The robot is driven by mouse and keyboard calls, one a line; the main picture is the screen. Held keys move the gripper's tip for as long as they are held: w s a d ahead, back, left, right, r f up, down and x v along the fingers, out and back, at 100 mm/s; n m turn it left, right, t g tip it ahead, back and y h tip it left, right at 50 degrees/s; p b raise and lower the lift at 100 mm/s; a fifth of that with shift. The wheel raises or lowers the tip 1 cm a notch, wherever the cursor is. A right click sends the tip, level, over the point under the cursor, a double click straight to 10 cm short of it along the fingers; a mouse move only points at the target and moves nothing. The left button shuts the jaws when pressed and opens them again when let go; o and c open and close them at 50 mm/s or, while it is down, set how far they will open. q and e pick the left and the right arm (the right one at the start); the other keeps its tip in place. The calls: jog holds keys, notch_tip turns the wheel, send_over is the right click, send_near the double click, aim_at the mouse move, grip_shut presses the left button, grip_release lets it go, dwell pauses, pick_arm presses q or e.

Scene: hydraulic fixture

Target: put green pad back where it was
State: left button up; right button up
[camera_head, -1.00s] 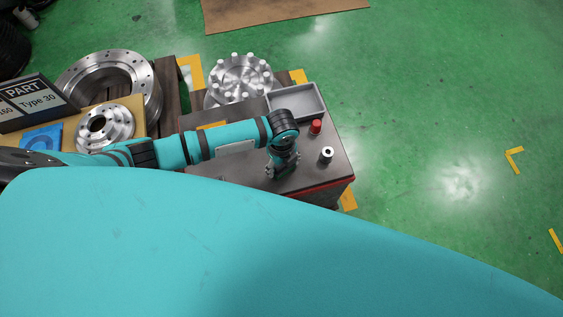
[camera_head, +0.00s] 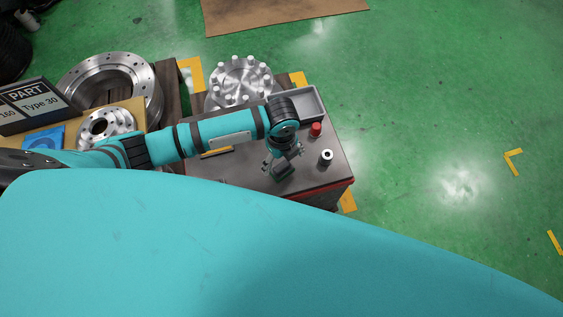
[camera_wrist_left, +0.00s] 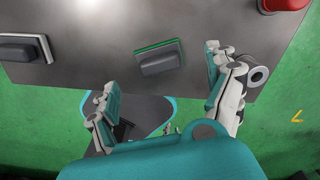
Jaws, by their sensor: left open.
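The green pad (camera_wrist_left: 159,60), a dark block with a thin green edge along its far side, sits on the dark table top (camera_wrist_left: 90,25) in the left wrist view. In the head view it is a small dark green shape (camera_head: 284,174) just below my left gripper (camera_head: 284,161). My left gripper (camera_wrist_left: 163,83) is open and empty, its two fingers spread to either side of the pad's near side and apart from it. A second dark block (camera_wrist_left: 18,48) lies to the left in the wrist view. My right gripper is not in view.
A red-topped piece (camera_head: 316,128) and a small metal cylinder (camera_head: 326,156) stand right of my gripper. A grey tray (camera_head: 318,103) and a bolted metal flange (camera_head: 240,80) are behind. The green floor (camera_head: 440,120) to the right is mostly clear.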

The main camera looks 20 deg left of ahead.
aim_at(282, 166)
pick_arm(q)
notch_tip(282, 166, up, 7)
jog(key=shift+f+p, duration=0.2)
jog(key=shift+p, duration=0.1)
dwell(0.4)
